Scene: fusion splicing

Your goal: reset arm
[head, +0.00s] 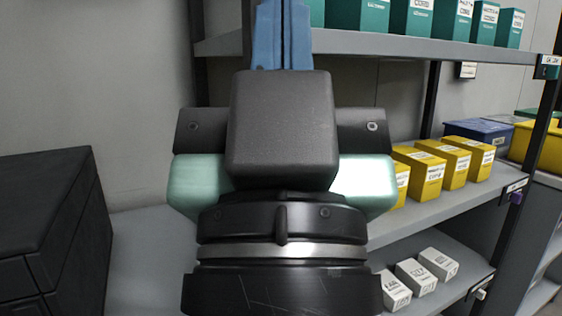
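My gripper (282,35) rises in the middle of the head view, seen from behind, with a dark grey block, mint green side parts and a black round wrist below. Its two blue fingers stand close together above the block, with only a thin line between them. I see nothing held between the fingers in the part that shows. The arm stands in front of the shelving and hides its left part.
A grey shelf unit (420,45) holds teal boxes (411,17) on top, yellow boxes (457,163) in the middle and white boxes (416,276) low down. A blue bin (480,137) sits behind the yellow boxes. A black case (45,215) stands at left.

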